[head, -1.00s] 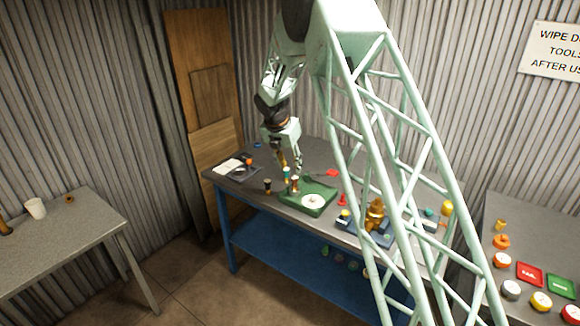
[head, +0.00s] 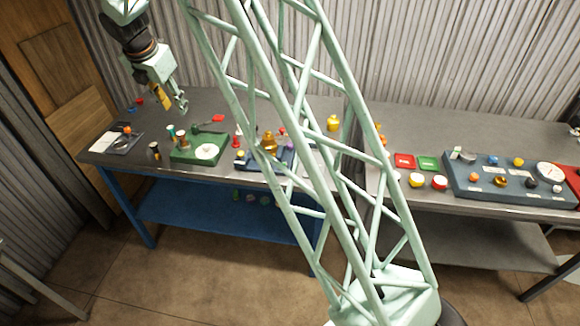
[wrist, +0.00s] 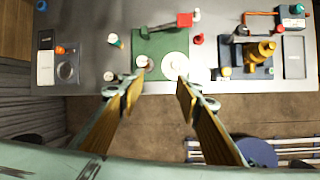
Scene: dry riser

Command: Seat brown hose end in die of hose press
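The green-based hose press (head: 214,139) stands on the blue-legged bench, with a red-ended lever and a white round disc; it also shows in the wrist view (wrist: 150,45). A brown hose end (head: 181,138) stands upright at the press's left edge, and it also shows in the wrist view (wrist: 143,63). At this size I cannot tell whether it sits in the die. My gripper (head: 181,104) is raised above the press. In the wrist view my gripper (wrist: 158,92) has its fingers wide apart with nothing between them.
A teal-topped piece (head: 171,131) and a dark piece (head: 154,151) stand left of the press. A tray (head: 118,140) lies at the bench's left end. A blue fixture with a brass fitting (head: 269,141) stands at the right. The bench behind the press is mostly clear.

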